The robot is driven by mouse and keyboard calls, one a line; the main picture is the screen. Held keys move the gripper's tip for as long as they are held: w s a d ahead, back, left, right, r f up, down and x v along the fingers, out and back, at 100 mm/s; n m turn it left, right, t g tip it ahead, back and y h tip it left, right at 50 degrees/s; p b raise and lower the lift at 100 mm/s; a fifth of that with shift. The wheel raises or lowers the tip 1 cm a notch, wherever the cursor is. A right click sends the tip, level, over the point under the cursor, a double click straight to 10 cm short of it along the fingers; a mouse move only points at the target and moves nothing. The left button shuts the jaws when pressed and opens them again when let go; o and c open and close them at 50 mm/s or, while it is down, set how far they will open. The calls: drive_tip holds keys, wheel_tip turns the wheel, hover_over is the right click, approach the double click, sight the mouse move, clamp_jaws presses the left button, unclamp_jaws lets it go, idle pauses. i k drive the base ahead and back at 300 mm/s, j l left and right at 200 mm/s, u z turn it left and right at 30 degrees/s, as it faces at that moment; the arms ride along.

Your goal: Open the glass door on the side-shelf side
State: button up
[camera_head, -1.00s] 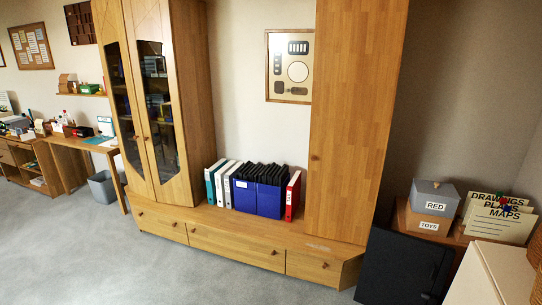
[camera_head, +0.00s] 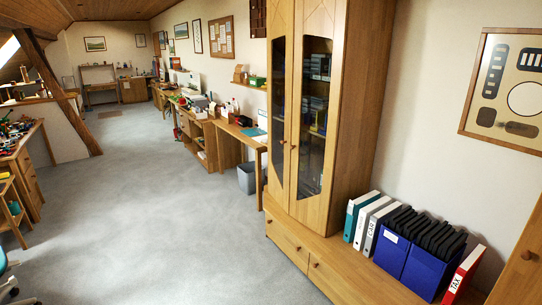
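A tall wooden cabinet (camera_head: 365,70) stands right of the middle, with two narrow glass doors at its front. The left glass door (camera_head: 278,115) faces the desk and the small wall shelf (camera_head: 257,87). The right glass door (camera_head: 315,118) is beside the low ledge with binders. Both doors look shut. Each has a small round knob, the left knob (camera_head: 281,141) and the right knob (camera_head: 293,147), close together near the middle seam. Dark items and shelves show behind the right pane. My gripper is not in view.
The grey floor (camera_head: 160,200) in front is clear. A low drawer base (camera_head: 330,262) runs under the cabinet and carries binders (camera_head: 405,245). A grey bin (camera_head: 248,177) and a desk (camera_head: 240,133) stand left of the cabinet. A sloping timber brace (camera_head: 62,85) is far left.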

sight(280, 14)
drive_tip(key=i+j+u, duration=0.1)
drive_tip(key=i+u, duration=0.2)
drive_tip(key=i, duration=1.8)
drive_tip(key=i+j+z, duration=0.1)
drive_tip(key=i, duration=0.3)
drive_tip(key=i+j, duration=0.2)
drive_tip(key=i, duration=0.2)
drive_tip(key=i+j+z, duration=0.15)
drive_tip(key=i, duration=0.25)
